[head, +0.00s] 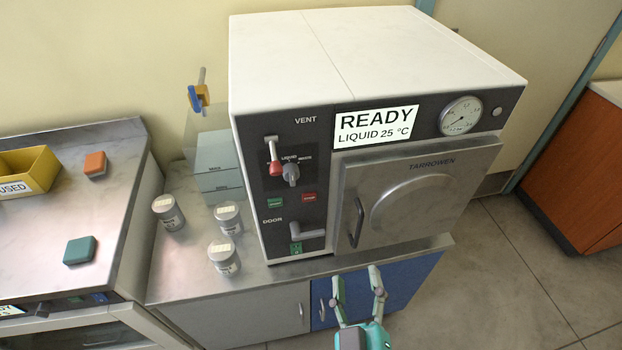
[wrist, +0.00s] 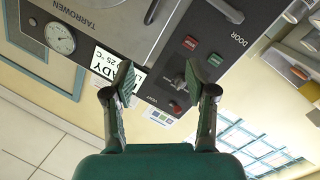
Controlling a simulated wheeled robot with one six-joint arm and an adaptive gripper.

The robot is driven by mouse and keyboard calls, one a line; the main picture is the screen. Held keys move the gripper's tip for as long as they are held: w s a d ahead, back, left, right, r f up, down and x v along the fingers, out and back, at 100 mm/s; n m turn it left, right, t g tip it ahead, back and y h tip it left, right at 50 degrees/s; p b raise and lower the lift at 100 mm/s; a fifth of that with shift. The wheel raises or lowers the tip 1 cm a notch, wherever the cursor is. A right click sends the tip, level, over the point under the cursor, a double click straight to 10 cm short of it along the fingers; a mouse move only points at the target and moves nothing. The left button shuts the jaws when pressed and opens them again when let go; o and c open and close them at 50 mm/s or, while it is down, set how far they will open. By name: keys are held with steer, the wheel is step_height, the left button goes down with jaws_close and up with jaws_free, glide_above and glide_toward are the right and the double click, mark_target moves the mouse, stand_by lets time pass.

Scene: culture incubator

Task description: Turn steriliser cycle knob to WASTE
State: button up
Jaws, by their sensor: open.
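The steriliser (head: 370,60) is a white-topped box with a dark front panel. Its grey cycle knob (head: 291,173) sits on the panel's left part, right beside the red-ended vent lever (head: 275,168). The small labels around the knob are hard to read; one looks like LIQUID. The display (head: 376,125) reads READY, LIQUID 25 °C. My gripper (head: 357,280) is open and empty, in front of and below the steriliser door, apart from the knob. In the wrist view, the knob (wrist: 179,82) shows beyond and between the open fingers (wrist: 161,78), partly beside the right finger.
Green (head: 275,203) and red (head: 309,197) buttons and a door lever (head: 308,231) lie below the knob. The closed door has a protruding handle (head: 356,222). Several lidded jars (head: 224,258) stand left of the steriliser. Floor at the right is clear.

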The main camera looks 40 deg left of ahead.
mark_target(291, 181)
steer(key=s+a+r+n+g+y, duration=0.1)
steer(key=s+a+r+n+y, duration=0.15)
steer(key=a+r, duration=0.75)
steer(key=shift+n, duration=0.25)
steer(key=x, duration=0.4)
steer(key=f+x, duration=0.1)
steer(key=x, duration=0.6)
steer(key=shift+w+a+f, duration=0.25)
steer(key=shift+a+f, duration=0.05)
jaws_close()
